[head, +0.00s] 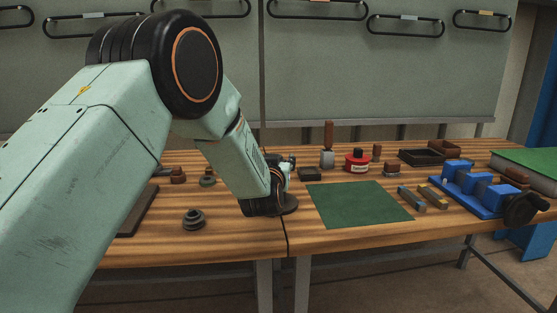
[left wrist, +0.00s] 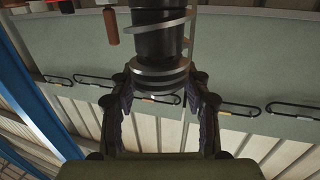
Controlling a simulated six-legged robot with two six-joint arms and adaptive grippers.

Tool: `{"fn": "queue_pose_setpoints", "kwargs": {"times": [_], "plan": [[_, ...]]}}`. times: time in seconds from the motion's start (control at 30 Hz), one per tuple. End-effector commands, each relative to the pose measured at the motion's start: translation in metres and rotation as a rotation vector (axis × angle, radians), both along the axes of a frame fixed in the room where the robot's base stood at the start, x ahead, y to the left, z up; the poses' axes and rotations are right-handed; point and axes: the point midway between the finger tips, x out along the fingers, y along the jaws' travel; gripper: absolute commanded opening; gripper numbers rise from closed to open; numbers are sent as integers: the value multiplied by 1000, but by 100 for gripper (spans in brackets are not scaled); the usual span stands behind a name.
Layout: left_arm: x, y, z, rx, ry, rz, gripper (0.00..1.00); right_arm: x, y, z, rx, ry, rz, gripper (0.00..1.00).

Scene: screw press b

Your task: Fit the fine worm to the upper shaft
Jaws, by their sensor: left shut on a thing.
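In the left wrist view, my left gripper (left wrist: 160,82) is shut on the collared end of a dark cylinder with a pale metal spiral around it, seemingly the fine worm (left wrist: 154,36). One dark finger is on each side of the collar, and the rest of the worm runs out past the fingertips and the picture's top edge. In the head view, my left gripper (head: 279,178) is over the bench, partly hidden by its own arm. I cannot make out the worm there. I cannot identify the upper shaft in either view. My right gripper is not in view.
A green mat (head: 359,204) lies right of the left gripper. Behind it stand a brown-handled brush (head: 328,148) and a red tin (head: 357,161). A blue vise-like device (head: 482,186) is at the right. A dark stepped part (head: 194,219) stands on the bench (head: 241,235), front left.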

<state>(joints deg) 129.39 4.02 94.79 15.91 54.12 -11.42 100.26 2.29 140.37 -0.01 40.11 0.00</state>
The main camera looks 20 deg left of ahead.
Motion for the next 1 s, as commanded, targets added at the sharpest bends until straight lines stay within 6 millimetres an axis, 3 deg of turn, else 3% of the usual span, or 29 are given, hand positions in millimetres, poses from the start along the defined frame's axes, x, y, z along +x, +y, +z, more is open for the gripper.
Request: {"fn": "queue_pose_setpoints", "kwargs": {"times": [0.47, 0.5, 0.8, 1.0], "plan": [[0, 0, 2, 0, -5, 0, 2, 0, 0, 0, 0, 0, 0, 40], [0, 0, 2, 0, -5, 0, 49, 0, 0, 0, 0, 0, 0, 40], [0, 0, 1, 1, -2, 0, 74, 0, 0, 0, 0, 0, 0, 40], [0, 0, 1, 0, -1, 0, 74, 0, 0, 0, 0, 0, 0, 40]]}}
